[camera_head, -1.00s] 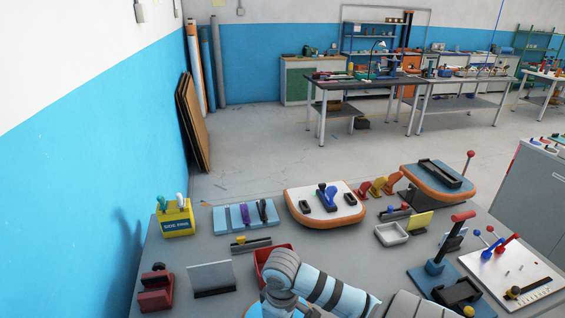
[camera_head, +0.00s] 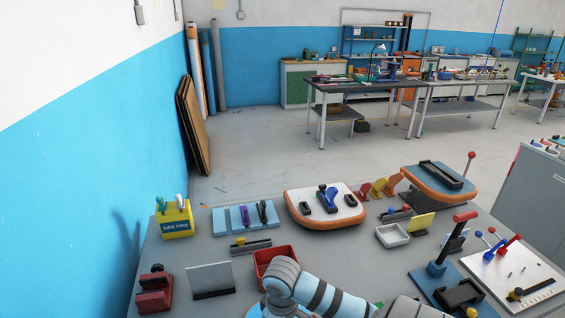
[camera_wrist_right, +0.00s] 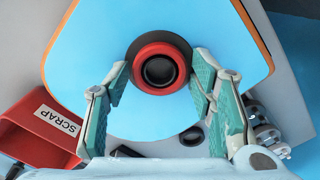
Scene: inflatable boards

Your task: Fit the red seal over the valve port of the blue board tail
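The blue board tail (camera_wrist_right: 85,75), with an orange edge, fills the upper part of the right wrist view. A small blue part of it shows at the bottom of the head view (camera_head: 255,310). The red seal (camera_wrist_right: 137,78) is a thick ring with a black centre, in front of the dark round valve port (camera_wrist_right: 150,39). The seal covers much of the port and sits slightly low of its rim in the picture. My right gripper (camera_wrist_right: 161,72) has a fingertip against each side of the seal. Whether the seal touches the port cannot be told. My left gripper is in neither view.
A red SCRAP bin (camera_wrist_right: 35,140) stands beside the board tail and also shows in the head view (camera_head: 263,268). Grey cylindrical fittings (camera_wrist_right: 265,130) lie on the other side. An orange-edged white board piece (camera_head: 300,217) and a blue fin tray (camera_head: 222,218) stand farther back.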

